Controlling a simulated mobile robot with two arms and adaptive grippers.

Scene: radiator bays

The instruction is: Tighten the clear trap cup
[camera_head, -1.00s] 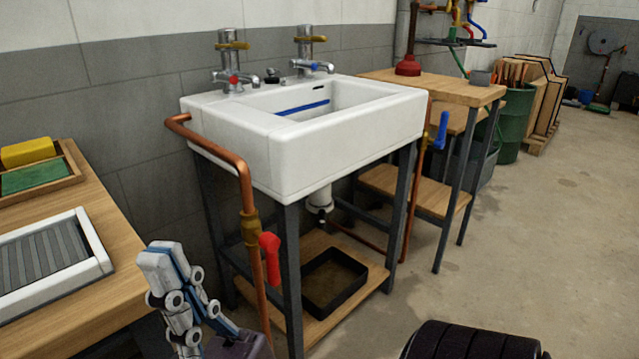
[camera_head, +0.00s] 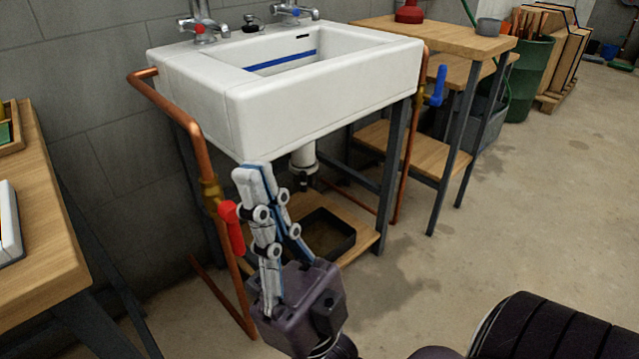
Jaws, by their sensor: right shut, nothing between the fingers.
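Under the white sink (camera_head: 330,95) hangs a white trap body (camera_head: 303,158) with a dark fitting at its lower end. I cannot make out a separate clear cup there. My right gripper (camera_head: 252,172) points up in front of the sink's left front side, with its fingers together and nothing between them. In the picture it stands left of the trap, nearer to me, and seems apart from it. It hides part of the sink's frame and the lower shelf. My left gripper is not in view.
A copper pipe with a red lever (camera_head: 232,228) stands close beside my right gripper. A blue lever (camera_head: 439,86) is right of the sink. A black tray (camera_head: 340,245) lies on the shelf below the trap. A wooden bench (camera_head: 30,230) is at left.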

